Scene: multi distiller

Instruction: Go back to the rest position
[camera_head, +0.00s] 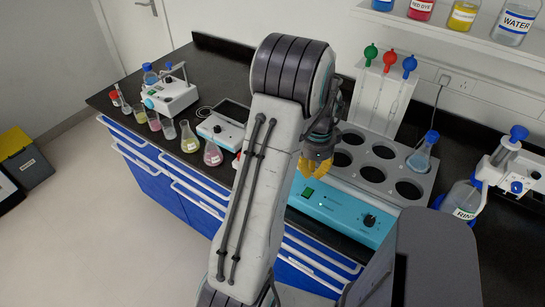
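My gripper (316,163) shows in the middle of the view, with yellow fingertips pointing down. It is over the left end of a teal and grey water bath (339,214) on the black bench. My arm is raised and bent, and its upper links hide part of the bench behind it. I see nothing held between the fingers, but the fingers are small and partly overlapped, so I cannot tell how far apart they are.
A blue-capped flask (422,152) stands in the bath's right hole. A rinse bottle (461,200) and dispenser (516,172) are at right. Several flasks, including a yellow one (189,138), line the left bench edge. Dropper stand (384,97) is behind.

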